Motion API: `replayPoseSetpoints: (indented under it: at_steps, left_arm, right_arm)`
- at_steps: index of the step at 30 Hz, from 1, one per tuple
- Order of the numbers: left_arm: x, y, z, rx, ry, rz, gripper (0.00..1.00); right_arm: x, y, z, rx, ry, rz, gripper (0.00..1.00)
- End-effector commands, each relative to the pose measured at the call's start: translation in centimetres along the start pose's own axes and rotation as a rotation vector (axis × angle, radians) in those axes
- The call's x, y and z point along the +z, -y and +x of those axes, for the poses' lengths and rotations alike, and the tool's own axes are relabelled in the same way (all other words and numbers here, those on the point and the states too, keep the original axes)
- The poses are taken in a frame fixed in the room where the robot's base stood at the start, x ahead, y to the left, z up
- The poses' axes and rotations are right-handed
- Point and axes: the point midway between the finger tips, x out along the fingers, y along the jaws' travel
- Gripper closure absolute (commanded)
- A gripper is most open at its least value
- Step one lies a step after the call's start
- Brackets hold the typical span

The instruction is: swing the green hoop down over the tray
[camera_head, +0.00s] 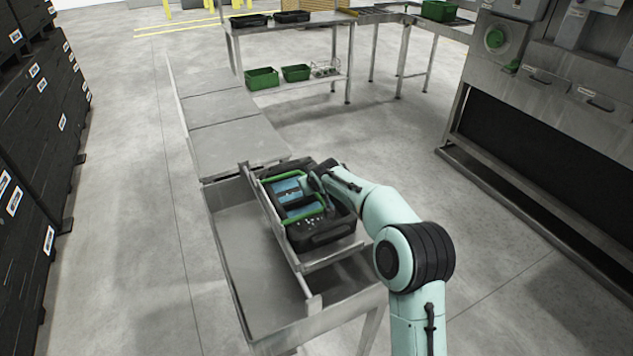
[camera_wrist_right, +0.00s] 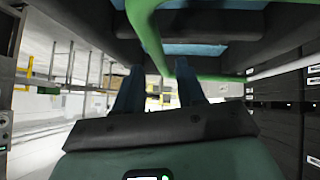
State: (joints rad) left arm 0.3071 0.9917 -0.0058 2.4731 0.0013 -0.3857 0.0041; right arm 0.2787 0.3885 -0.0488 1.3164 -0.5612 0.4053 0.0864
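The black tray (camera_head: 325,238) sits on the metal bench, with blue contents (camera_head: 290,197) inside. Green hoop bars show at its far edge (camera_head: 283,175) and across its nearer part (camera_head: 306,214); I cannot tell exactly how far the hoop is tilted. My right gripper (camera_head: 315,184) is at the tray's upper right, with its fingertips mostly hidden by the wrist. In the right wrist view its two dark fingers (camera_wrist_right: 158,78) stand apart. The green hoop (camera_wrist_right: 152,40) runs close by the fingertips and bends to the right there; contact is unclear. My left gripper is out of view.
A raised metal rail (camera_head: 275,225) runs along the tray's left side. The bench surface (camera_head: 245,260) left of it is bare. Black stacked crates (camera_head: 40,130) stand at the far left, and a steel machine (camera_head: 550,110) at the right. A table (camera_head: 290,30) with bins is behind.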

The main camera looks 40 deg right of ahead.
Motion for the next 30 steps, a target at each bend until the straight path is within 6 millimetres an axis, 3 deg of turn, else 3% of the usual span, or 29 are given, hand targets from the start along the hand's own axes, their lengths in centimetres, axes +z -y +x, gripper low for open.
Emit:
replayPoseSetpoints:
  at_steps: [9, 15, 21, 30]
  left_arm:
    - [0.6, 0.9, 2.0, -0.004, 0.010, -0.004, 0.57]
    - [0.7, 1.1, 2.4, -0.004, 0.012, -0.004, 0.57]
    - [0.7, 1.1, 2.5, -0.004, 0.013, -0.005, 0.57]
    - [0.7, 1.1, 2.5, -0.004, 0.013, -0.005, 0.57]
  right_arm:
    - [0.2, 0.0, -7.1, -0.001, -0.003, 0.001, 0.61]
    - [0.1, 0.0, -10.4, 0.000, -0.001, 0.001, 0.61]
    - [0.1, 0.0, -11.7, 0.000, 0.002, -0.001, 0.61]
    - [0.1, 0.0, -11.8, 0.000, 0.001, 0.000, 0.61]
